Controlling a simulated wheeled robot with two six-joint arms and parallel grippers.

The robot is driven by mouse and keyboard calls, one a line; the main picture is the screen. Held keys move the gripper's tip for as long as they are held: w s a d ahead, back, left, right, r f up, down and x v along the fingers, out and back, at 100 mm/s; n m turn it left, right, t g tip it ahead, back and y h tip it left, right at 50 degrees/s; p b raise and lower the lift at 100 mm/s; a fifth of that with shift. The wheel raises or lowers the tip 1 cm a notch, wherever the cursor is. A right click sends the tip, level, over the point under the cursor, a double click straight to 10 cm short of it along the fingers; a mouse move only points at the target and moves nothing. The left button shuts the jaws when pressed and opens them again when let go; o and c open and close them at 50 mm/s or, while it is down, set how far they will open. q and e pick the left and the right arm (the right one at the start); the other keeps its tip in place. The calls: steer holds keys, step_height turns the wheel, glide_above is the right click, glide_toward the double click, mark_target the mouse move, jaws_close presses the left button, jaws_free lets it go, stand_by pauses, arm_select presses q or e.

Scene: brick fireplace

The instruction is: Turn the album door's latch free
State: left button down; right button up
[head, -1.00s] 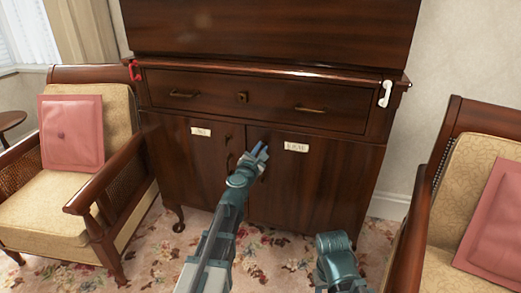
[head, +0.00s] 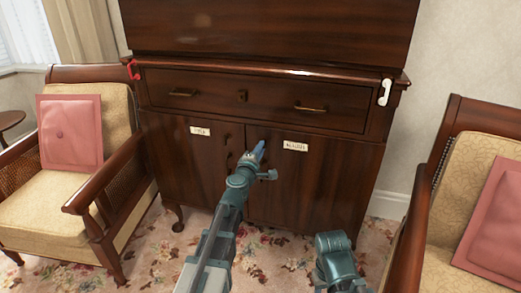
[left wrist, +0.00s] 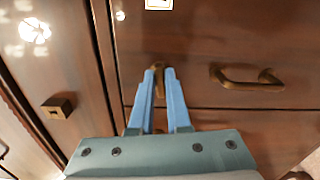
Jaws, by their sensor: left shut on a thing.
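The album door (head: 315,185) is the right one of the cabinet's two lower doors, with a small white label (head: 295,146) whose lettering is hard to read. Its brass latch (left wrist: 158,72) sits near the door's edge, between my left gripper's blue fingertips in the left wrist view. My left gripper (head: 258,150) is shut on the latch and hides it in the head view. In the left wrist view the gripper (left wrist: 160,78) covers the latch's lower part. A brass door handle (left wrist: 245,78) is beside the fingers. The album door looks closed. My right gripper is out of view.
The left door (head: 190,165) has its own label (head: 200,130). Above is a drawer (head: 270,98) with brass handles. A red hook (head: 133,70) and a white hook (head: 384,92) are at the cabinet's sides. Armchairs (head: 110,190) (head: 425,195) flank it; patterned carpet lies in front.

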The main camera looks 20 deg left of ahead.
arm_select(q)
steer(key=shift+m, duration=0.6)
steer(key=c, duration=0.9)
jaws_free()
steer(key=shift+s, duration=0.1)
